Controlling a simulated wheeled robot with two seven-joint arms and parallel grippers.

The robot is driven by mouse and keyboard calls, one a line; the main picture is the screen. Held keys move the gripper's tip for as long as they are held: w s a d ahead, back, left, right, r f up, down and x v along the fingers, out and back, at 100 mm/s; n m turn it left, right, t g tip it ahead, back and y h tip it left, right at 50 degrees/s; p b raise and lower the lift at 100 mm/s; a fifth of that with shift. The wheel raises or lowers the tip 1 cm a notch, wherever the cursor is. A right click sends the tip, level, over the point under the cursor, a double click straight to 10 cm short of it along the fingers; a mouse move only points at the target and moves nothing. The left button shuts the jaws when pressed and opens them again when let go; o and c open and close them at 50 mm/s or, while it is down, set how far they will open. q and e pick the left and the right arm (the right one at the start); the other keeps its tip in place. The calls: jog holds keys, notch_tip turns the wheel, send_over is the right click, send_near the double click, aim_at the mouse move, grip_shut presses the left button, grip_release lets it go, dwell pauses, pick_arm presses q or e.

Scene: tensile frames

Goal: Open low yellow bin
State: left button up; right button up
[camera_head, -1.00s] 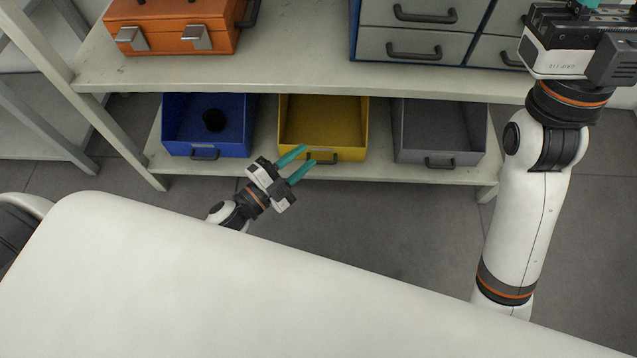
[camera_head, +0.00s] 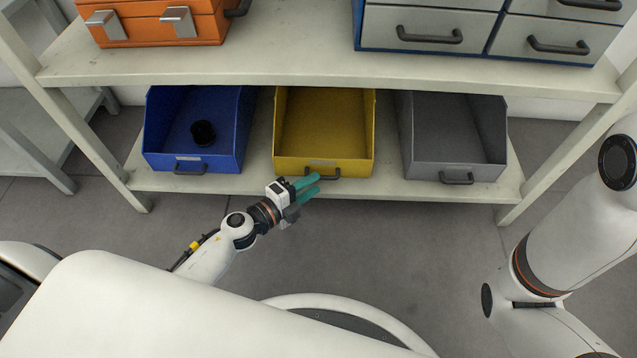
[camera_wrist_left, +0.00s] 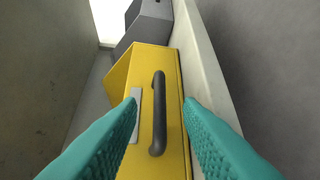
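The yellow bin (camera_head: 326,128) sits on the low shelf between a blue and a grey bin, and looks empty. Its dark handle (camera_head: 322,174) is on the front face. My left gripper (camera_head: 313,187) is in front of the yellow bin, near the handle, with its teal fingers apart. In the left wrist view the yellow bin's front (camera_wrist_left: 172,120) faces the camera, and the handle (camera_wrist_left: 158,113) lies between the two open fingers (camera_wrist_left: 160,135). I cannot tell whether the fingers reach around it. My right gripper is out of view; only part of the right arm shows.
The blue bin (camera_head: 160,128) on the left holds a black round object (camera_head: 203,132). The grey bin (camera_head: 450,130) stands on the right. An orange case (camera_head: 160,22) and a drawer cabinet (camera_head: 425,30) stand on the upper shelf (camera_head: 290,66). The floor (camera_head: 400,240) before the shelf is clear.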

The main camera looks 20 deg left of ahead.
pick_arm(q)
jog(key=shift+x, duration=1.5)
jog(key=shift+c, duration=0.2)
grip_shut()
